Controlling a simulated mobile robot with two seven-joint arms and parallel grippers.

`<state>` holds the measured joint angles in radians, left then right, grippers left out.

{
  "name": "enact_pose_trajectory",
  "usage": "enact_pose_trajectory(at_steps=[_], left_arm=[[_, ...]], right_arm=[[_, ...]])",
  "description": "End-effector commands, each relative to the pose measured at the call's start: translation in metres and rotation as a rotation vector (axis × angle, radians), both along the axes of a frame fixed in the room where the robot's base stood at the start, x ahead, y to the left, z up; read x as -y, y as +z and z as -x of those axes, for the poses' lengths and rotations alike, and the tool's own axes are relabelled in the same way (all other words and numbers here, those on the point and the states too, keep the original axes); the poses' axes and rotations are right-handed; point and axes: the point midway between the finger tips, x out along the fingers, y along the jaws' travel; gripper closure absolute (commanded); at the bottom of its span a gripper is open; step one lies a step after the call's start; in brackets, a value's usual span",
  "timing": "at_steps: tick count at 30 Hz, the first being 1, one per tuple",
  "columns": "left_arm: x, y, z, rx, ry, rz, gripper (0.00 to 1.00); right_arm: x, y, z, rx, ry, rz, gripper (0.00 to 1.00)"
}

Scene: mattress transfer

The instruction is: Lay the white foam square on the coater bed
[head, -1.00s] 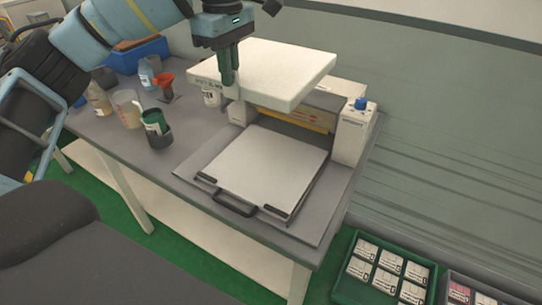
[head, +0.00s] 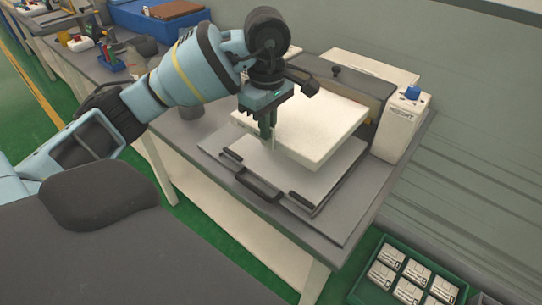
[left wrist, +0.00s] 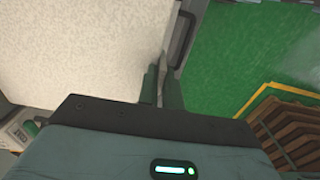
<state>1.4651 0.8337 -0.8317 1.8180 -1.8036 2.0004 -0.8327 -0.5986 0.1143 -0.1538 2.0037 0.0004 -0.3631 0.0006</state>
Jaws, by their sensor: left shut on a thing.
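The white foam square (head: 318,122) hangs level above the coater bed (head: 265,160) in the head view. It covers much of the bed, whose near-left edge with its dark handle (head: 257,186) shows. My left gripper (head: 269,138) is shut on the foam's near-left edge. In the left wrist view, the foam (left wrist: 80,45) fills the upper left, with my left gripper's fingers (left wrist: 162,85) at its right edge. The exact gap between foam and bed is hard to tell. My right gripper is not in view.
The coater's white housing with a blue knob (head: 402,120) stands right of the foam, and a dark bar (head: 345,82) runs behind it. A green crate of white packs (head: 405,272) is at lower right. A blue bin (head: 160,20) stands at the back.

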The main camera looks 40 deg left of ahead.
Motion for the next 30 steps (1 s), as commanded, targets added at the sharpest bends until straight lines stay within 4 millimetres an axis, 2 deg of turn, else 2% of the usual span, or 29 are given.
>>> enact_pose_trajectory(at_steps=[1,6,17,25,30], left_arm=[[0.0,-0.014,0.001,-0.005,0.001,0.001,1.0],[0.0,-0.037,0.0,0.001,0.0,0.0,1.0],[0.0,-0.049,0.0,0.002,0.001,0.0,1.0],[0.0,-0.084,0.0,0.0,0.0,0.001,1.0],[0.0,-0.088,0.0,0.003,0.0,0.0,1.0]], right_arm=[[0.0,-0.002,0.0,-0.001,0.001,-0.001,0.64],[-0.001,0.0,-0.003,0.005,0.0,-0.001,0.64],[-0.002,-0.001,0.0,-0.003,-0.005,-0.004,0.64],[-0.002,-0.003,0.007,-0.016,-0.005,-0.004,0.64],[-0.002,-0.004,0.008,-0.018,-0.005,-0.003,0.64]])
